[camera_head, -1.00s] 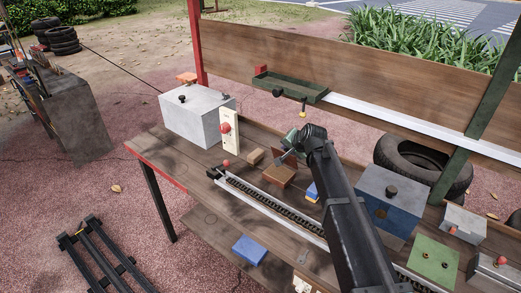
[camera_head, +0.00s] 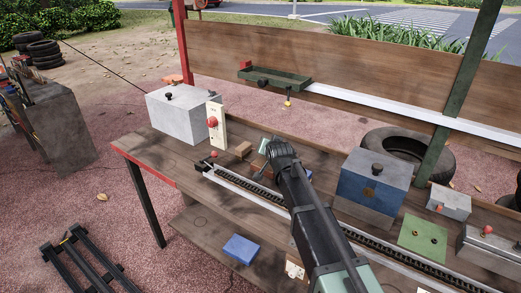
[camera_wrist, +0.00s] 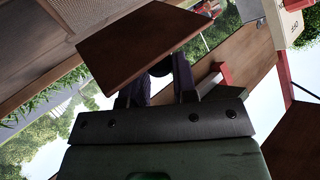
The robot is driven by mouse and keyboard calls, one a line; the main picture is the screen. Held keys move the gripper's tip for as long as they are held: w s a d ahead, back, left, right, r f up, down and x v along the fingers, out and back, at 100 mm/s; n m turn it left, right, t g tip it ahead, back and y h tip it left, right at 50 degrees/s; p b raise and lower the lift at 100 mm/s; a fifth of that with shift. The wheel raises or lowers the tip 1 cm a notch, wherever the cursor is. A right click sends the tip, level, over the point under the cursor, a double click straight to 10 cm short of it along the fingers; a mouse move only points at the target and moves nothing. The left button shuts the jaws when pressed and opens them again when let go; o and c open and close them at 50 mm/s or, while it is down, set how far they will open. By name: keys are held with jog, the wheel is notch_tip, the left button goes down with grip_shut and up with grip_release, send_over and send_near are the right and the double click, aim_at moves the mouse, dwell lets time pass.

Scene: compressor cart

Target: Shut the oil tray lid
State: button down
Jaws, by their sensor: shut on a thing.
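My gripper (camera_wrist: 160,88) is shut on a dark round knob (camera_wrist: 161,67) on a flat brown panel, which looks like the lid (camera_wrist: 128,42). In the wrist view the panel lies tilted just beyond the fingers. In the head view my gripper (camera_head: 262,170) is low over the middle of the workbench, and my wrist and arm hide most of what is under it. I cannot tell how far open the lid stands. Which thing is the oil tray is not clear. An open green tray (camera_head: 290,80) sits on the back rail, apart from my gripper.
A grey box (camera_head: 182,118) and a cream post with a red knob (camera_head: 218,128) stand at left. A chain track (camera_head: 235,184) runs along the front. A blue-grey box (camera_head: 370,185) and a green plate (camera_head: 423,238) stand at right. A small wooden block (camera_head: 240,150) lies near my gripper.

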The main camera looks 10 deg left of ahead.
jog(key=c, duration=0.9)
grip_release()
jog(key=p+v, duration=0.4)
jog(key=v, duration=0.6)
jog(key=shift+s+r+p, duration=0.25)
jog(key=shift+s+p, duration=0.05)
jog(key=shift+p, duration=0.1)
